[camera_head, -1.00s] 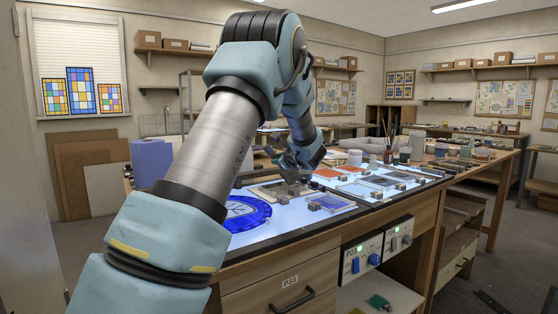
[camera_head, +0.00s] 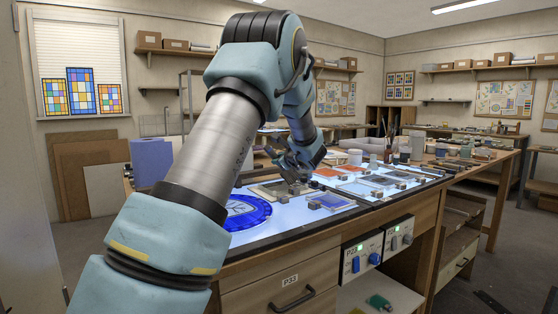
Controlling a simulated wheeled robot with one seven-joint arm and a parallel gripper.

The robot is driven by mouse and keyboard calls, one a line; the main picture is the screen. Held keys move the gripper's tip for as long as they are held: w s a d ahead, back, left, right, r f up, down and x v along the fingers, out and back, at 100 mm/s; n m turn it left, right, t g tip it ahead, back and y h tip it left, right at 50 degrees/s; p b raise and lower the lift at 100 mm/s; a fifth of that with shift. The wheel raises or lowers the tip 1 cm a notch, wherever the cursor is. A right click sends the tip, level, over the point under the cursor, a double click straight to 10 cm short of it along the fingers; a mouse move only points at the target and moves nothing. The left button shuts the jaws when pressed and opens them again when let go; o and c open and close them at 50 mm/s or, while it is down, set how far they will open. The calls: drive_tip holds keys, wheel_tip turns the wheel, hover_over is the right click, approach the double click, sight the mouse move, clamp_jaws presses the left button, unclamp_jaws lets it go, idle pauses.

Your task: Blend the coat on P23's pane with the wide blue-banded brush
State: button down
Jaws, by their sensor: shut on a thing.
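The light table's lit top (camera_head: 290,215) runs along the bench. A small framed pane (camera_head: 266,190) lies on it behind the round blue leaf-pattern glass (camera_head: 245,212). Small dark blocks stand at the edges of the panes. My gripper (camera_head: 284,163) is low over the back of the framed pane, partly hidden by my own wrist. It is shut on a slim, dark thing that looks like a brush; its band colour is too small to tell. I cannot tell whether its tip touches the glass.
More panes (camera_head: 330,200) and blocks lie to the right. Jars (camera_head: 417,145) and upright brushes stand at the back right. A blue-violet box (camera_head: 151,162) stands at the left end.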

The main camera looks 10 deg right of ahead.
drive_tip(key=shift+w+d+p, duration=0.35)
drive_tip(key=shift+w+d, duration=0.05)
drive_tip(key=shift+d, duration=0.45)
drive_tip(key=shift+w+d+p, duration=0.4)
drive_tip(key=shift+d, duration=0.45)
drive_tip(key=shift+w+d+p, duration=0.35)
drive_tip(key=shift+w+d, duration=0.05)
drive_tip(key=shift+d, duration=0.45)
drive_tip(key=shift+r, duration=0.6)
drive_tip(key=w+a+b, duration=0.3)
drive_tip(key=a+b, duration=0.3)
drive_tip(key=a, duration=0.3)
drive_tip(key=shift+f+b, duration=0.1)
drive_tip(key=shift+b, duration=0.55)
drive_tip(key=shift+f+b, duration=0.25)
drive_tip(key=shift+b, duration=0.2)
drive_tip(key=shift+f+b, duration=0.25)
drive_tip(key=shift+b, duration=0.05)
drive_tip(key=shift+a, duration=0.1)
